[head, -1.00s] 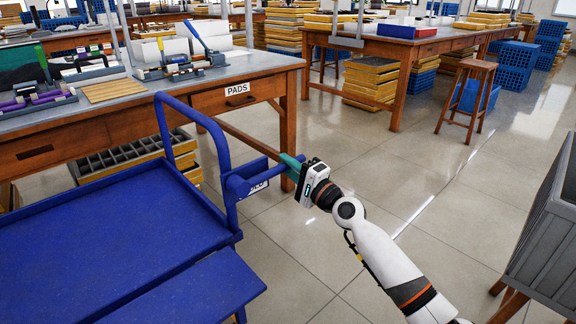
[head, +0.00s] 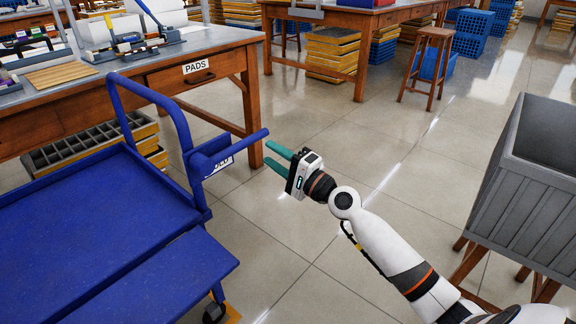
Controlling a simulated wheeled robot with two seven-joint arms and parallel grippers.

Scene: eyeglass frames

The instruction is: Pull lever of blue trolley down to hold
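The blue trolley (head: 90,215) fills the lower left of the head view. Its lever (head: 238,146) is a blue bar on the side of the handle frame, tilted up to the right, with its end free. A white label (head: 217,168) is partly hidden just below the lever. My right gripper (head: 271,158) has green fingers spread apart and empty. It is just right of and a little below the lever's end in the picture, apparently not touching it. My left gripper is not in view.
A workbench (head: 120,95) with a drawer marked PADS stands behind the trolley. A grey bin (head: 530,185) on wooden legs is at the right. A wooden stool (head: 429,65) is farther back. The tiled floor between is clear.

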